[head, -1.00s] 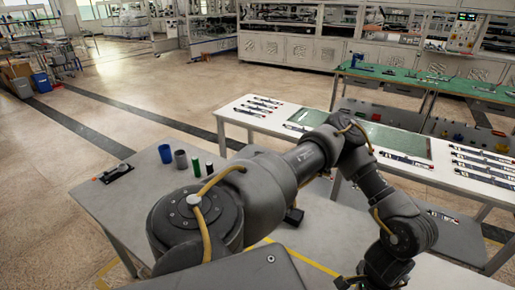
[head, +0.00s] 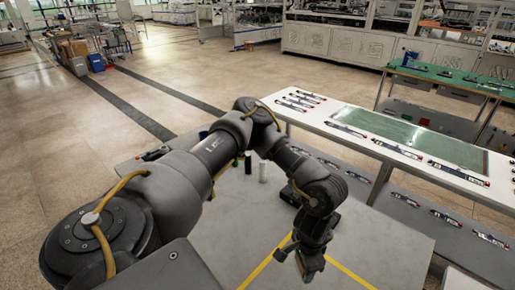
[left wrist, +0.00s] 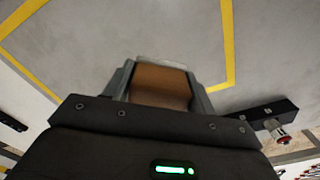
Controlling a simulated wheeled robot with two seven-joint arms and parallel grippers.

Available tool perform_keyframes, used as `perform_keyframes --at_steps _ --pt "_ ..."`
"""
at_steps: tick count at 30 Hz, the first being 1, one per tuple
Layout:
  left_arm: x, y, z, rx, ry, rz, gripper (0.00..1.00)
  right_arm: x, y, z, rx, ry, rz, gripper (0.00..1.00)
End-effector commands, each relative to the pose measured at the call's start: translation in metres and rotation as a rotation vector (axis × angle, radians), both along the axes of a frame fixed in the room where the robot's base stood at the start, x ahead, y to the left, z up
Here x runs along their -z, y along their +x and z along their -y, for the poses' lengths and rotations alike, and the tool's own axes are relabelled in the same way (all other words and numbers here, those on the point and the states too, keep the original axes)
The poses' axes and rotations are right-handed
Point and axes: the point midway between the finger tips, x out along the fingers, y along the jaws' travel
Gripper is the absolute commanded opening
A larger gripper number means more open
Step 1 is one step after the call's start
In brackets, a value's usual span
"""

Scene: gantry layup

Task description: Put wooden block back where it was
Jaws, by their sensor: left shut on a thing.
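The wooden block (left wrist: 160,85) is brown and sits between the two fingers of my left gripper in the left wrist view. My left gripper (head: 308,268) is shut on it. In the head view the gripper points down over the grey table (head: 385,240), near the yellow tape lines (head: 345,272); the block cannot be made out there. The gap between block and table is hard to judge. My right gripper is not in view.
A dark device (head: 290,197) lies on the grey table behind my gripper. A black box with a red knob (left wrist: 278,130) shows at right in the wrist view. A white cylinder (head: 262,172) and other small cylinders stand partly behind my left arm.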

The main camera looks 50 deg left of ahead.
Motion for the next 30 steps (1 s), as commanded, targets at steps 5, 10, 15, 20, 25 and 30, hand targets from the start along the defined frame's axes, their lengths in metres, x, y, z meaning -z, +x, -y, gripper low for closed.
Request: perform_keyframes --at_steps 5,10,15,20,25,30 --pt "-0.001 -0.004 -0.002 0.041 0.000 -0.002 0.34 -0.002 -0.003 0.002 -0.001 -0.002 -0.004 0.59" --pt "-0.004 -0.020 -0.013 0.250 -0.004 -0.004 0.34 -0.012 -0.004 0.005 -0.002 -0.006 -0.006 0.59" --pt "-0.011 -0.040 -0.040 0.568 -0.004 -0.003 0.34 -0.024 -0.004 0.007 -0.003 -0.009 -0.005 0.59" --pt "-0.020 -0.056 -0.075 0.850 0.000 -0.002 0.34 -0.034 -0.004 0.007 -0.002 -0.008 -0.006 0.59" --pt "-0.030 -0.072 -0.114 1.117 0.001 -0.001 0.34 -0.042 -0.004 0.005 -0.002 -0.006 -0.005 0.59" --pt "-0.043 -0.088 -0.153 1.360 0.000 -0.003 0.34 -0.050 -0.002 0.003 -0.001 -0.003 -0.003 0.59"
